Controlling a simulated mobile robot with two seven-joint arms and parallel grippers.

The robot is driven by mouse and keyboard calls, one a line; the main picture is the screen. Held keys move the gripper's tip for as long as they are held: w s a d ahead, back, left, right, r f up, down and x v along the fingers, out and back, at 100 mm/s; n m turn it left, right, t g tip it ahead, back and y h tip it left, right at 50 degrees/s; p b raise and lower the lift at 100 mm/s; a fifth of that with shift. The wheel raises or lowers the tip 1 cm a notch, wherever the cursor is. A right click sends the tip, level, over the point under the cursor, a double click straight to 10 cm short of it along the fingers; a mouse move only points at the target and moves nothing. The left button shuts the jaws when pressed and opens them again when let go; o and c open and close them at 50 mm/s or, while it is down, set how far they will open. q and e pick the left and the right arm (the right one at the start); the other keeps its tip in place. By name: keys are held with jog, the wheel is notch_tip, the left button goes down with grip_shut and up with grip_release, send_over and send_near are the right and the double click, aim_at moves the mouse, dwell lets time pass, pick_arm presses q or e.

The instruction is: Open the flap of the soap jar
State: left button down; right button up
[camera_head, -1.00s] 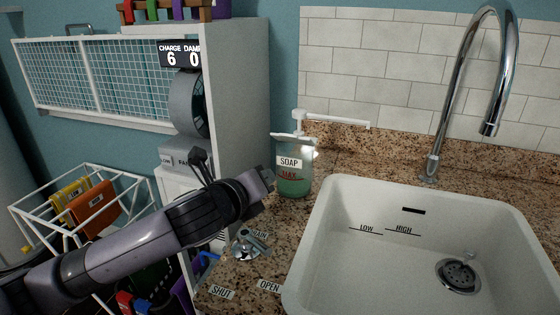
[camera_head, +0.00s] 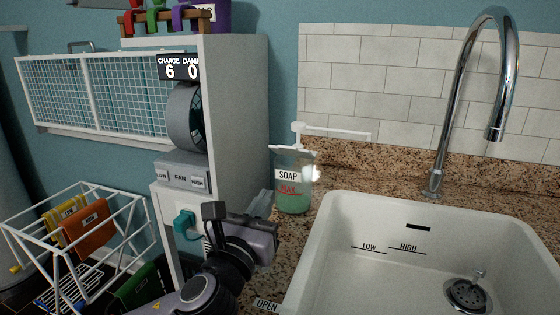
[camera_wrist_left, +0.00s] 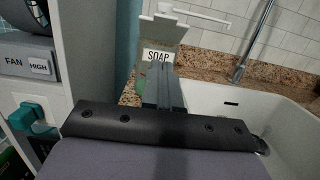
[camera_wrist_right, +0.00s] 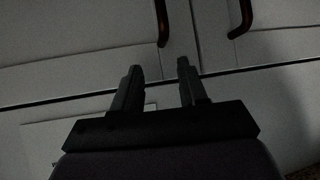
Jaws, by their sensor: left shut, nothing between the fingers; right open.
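The soap jar (camera_head: 294,187) stands on the granite counter left of the sink, with a SOAP label, a red MAX mark and green liquid inside. A white flap (camera_head: 292,150) lies across its top, and a white pump spout (camera_head: 335,132) rises behind it. My left gripper (camera_head: 270,205) is shut and empty, just left of and in front of the jar. In the left wrist view, its closed fingers (camera_wrist_left: 163,88) point at the jar (camera_wrist_left: 157,60) and cover its lower part. My right gripper (camera_wrist_right: 158,75) is open and empty, facing pale cabinet fronts with dark handles.
The white sink (camera_head: 400,250) and its tall chrome faucet (camera_head: 470,100) are right of the jar. A white cabinet (camera_head: 235,110) with a fan panel (camera_head: 183,172) stands to the left. A wire basket (camera_head: 85,240) is at the lower left.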

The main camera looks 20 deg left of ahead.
pick_arm(q)
send_near(286, 150)
notch_tip(286, 150, down, 2)
jog(key=w, duration=0.3)
jog(key=shift+w+d+r+p, duration=0.1)
jog(key=shift+w+r+p, duration=0.2)
jog(key=shift+w+r, duration=0.45)
jog(key=shift+w+r+p, duration=0.3)
jog(key=shift+w+r, duration=0.2)
jog(key=shift+r, duration=0.3)
pick_arm(e)
jog(key=shift+s+d+r, duration=0.2)
pick_arm(q)
jog(key=shift+w, duration=0.1)
pick_arm(e)
jog(key=shift+r, duration=0.15)
